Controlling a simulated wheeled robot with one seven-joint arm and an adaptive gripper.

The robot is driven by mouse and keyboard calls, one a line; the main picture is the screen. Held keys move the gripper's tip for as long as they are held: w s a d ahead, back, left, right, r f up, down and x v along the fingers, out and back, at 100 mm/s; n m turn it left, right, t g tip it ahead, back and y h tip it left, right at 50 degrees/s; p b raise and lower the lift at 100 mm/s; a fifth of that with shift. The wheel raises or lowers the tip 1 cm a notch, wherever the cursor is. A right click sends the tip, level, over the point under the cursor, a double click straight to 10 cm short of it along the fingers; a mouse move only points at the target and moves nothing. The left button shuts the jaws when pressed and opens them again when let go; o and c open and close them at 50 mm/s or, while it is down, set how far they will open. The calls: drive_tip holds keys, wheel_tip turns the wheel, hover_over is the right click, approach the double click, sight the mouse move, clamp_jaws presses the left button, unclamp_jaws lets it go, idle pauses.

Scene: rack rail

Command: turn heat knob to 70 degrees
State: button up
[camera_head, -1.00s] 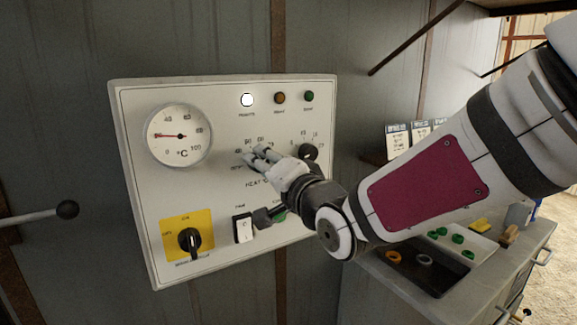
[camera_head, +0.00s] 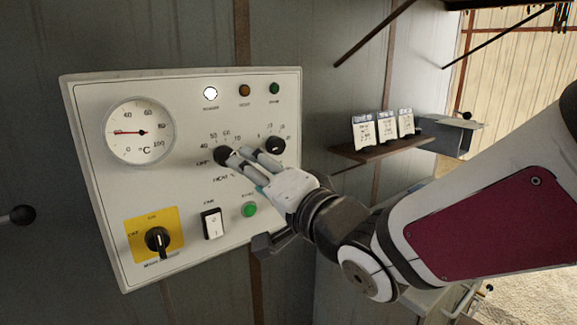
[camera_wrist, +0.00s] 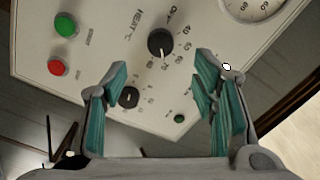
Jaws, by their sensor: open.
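The black heat knob (camera_head: 224,156) sits on the white control panel (camera_head: 95,185), with a printed scale around it. It also shows in the wrist view (camera_wrist: 160,42), where its white pointer mark faces down the picture. My gripper (camera_head: 246,163) is in front of the panel, its fingertips just right of the heat knob in the head view. In the wrist view, the teal-padded fingers (camera_wrist: 164,72) are spread and empty, with the knob beyond the gap between them. I cannot tell whether a finger touches it. The exact heat setting is too small to read.
A second black knob (camera_head: 275,145) sits right of the heat knob. A small shelf (camera_head: 385,147) with cards stands at the right.

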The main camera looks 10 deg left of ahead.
drive_tip(key=shift+v, duration=1.4)
drive_tip(key=w+d+f+h, duration=0.15)
drive_tip(key=d+h, duration=0.35)
drive_tip(key=d, duration=0.5)
drive_tip(key=d+f+h, duration=0.2)
drive_tip(key=d+h, duration=0.4)
drive_tip(key=d, duration=0.4)
drive_tip(key=s+d+f+n+g+h, duration=0.1)
drive_tip(key=s+d+f+g, duration=0.1)
drive_tip(key=s+d, duration=0.4)
drive_tip(key=s+d+f+n+g+h, duration=0.1)
drive_tip(key=s+d+f+g, duration=0.2)
drive_tip(key=s+d, duration=0.3)
drive_tip(key=s+g, duration=0.1)
drive_tip(key=s, duration=0.4)
drive_tip(key=shift+h, duration=0.3)
drive_tip(key=shift+d, duration=0.1)
